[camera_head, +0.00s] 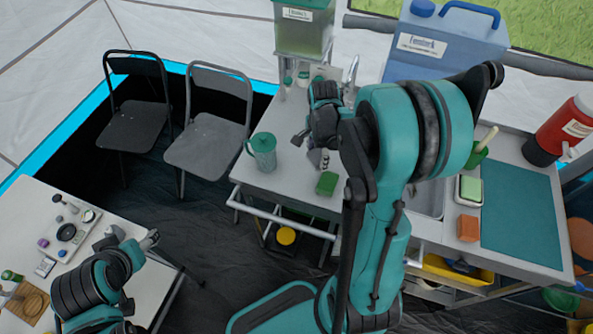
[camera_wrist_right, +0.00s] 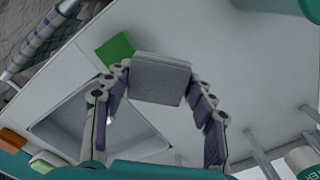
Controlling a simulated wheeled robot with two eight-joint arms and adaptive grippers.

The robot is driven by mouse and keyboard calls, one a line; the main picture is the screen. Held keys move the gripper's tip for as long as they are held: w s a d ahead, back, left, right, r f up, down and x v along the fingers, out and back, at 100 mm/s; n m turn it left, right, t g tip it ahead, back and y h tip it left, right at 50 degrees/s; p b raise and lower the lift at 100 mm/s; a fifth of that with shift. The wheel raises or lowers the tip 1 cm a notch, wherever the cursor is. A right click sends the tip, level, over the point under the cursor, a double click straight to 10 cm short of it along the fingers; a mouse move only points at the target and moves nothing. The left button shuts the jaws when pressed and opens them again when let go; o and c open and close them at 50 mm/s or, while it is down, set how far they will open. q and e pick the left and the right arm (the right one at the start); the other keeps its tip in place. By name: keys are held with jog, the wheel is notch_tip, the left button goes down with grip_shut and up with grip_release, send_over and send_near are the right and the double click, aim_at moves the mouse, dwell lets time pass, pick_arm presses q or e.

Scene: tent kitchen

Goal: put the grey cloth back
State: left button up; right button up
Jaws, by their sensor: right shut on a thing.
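The grey cloth (camera_wrist_right: 160,78) is a flat, square, folded-looking piece in the right wrist view. It sits between the fingertips of my right gripper (camera_wrist_right: 158,92), which is shut on it. The white counter shows behind it; I cannot tell its height above the counter. In the head view my right gripper (camera_head: 312,140) is over the left part of the counter, beyond a green block (camera_head: 326,183), and the cloth cannot be made out there. My left gripper (camera_head: 131,236) is at lower left by the small table's edge, with fingers apart and nothing visible between them.
The counter (camera_head: 285,185) holds a green pitcher (camera_head: 262,151), a sink (camera_head: 430,201), a green sponge in a dish (camera_head: 469,189), an orange sponge (camera_head: 468,228) and a teal mat (camera_head: 520,215). A tap (camera_head: 351,76) and water containers stand behind. Two chairs are at the left.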

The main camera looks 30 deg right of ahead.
jog(key=b, duration=0.1)
send_over(297, 174)
notch_tip(297, 174, down, 4)
jog(key=shift+w+r, duration=0.1)
notch_tip(297, 174, down, 4)
jog(key=shift+r+b, duration=0.25)
jog(key=shift+b, duration=0.7)
jog(key=shift+f, duration=0.25)
jog(key=shift+f, duration=0.15)
jog(key=o, duration=1.3)
